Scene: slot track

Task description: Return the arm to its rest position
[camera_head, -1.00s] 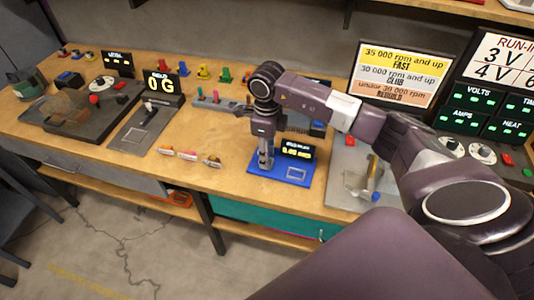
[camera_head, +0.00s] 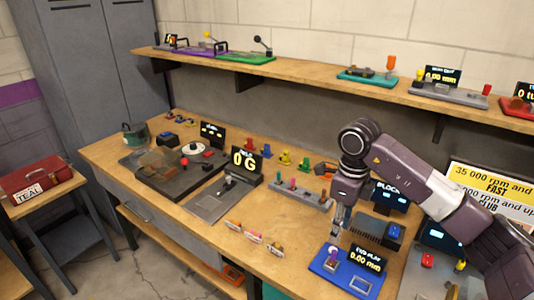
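My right arm comes in from the right. Its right gripper (camera_head: 338,226) points down above the blue end-play gauge (camera_head: 345,278), whose display (camera_head: 366,259) reads 0.00 mm. The fingers are small and dark, and I cannot tell whether they are apart or closed. A small purple and light part (camera_head: 332,260) sits on the left of the blue gauge, below the fingertips. The fingertips look apart from it. My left gripper is not in view.
The wooden bench (camera_head: 190,225) carries a scale (camera_head: 215,198) reading 0 G, a block with several coloured pegs (camera_head: 301,194), and a dark heatsink-like unit (camera_head: 375,230) close to my gripper. A wall shelf (camera_head: 300,80) with gauges runs above. A red toolbox (camera_head: 37,178) stands at left.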

